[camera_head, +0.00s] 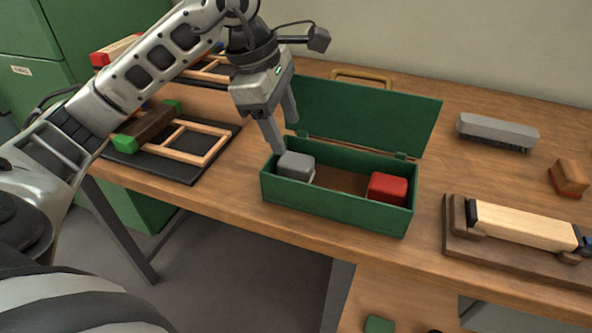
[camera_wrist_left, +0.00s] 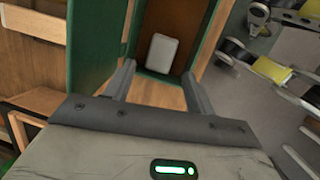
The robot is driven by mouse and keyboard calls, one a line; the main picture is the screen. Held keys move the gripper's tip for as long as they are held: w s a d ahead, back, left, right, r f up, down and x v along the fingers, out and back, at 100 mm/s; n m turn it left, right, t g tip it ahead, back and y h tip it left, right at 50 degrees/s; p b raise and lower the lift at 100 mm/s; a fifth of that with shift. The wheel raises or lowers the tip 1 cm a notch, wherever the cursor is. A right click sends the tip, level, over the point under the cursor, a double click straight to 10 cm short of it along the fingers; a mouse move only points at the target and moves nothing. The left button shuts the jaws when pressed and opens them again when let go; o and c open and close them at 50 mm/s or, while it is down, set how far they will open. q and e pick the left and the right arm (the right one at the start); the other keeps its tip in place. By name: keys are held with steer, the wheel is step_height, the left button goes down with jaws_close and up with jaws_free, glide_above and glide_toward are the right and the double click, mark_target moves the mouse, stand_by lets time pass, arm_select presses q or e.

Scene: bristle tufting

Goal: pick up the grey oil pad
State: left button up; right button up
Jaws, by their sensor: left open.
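The grey oil pad (camera_head: 296,166) is a small rounded block in the left end of an open green box (camera_head: 335,210). In the left wrist view the pad (camera_wrist_left: 162,52) shows as a pale block inside the box, just beyond and between my fingertips. My left gripper (camera_head: 284,137) is open and empty, pointing down above the box's left end. One finger shows close to the pad in the head view; I cannot tell whether it touches. My right gripper is not in view.
A red pad (camera_head: 388,188) lies in the box's right end. The raised green lid (camera_head: 365,115) stands behind. A grey brush (camera_head: 497,132) and a wooden block in a holder (camera_head: 520,226) are to the right. A dark mat with a wooden frame (camera_head: 190,143) is to the left.

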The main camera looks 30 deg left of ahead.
mark_target(295, 160)
arm_select(q)
steer(key=shift+b+x, duration=0.3)
steer(key=shift+x, duration=3.25)
steer(key=shift+s, duration=0.2)
steer(key=c, duration=0.7)
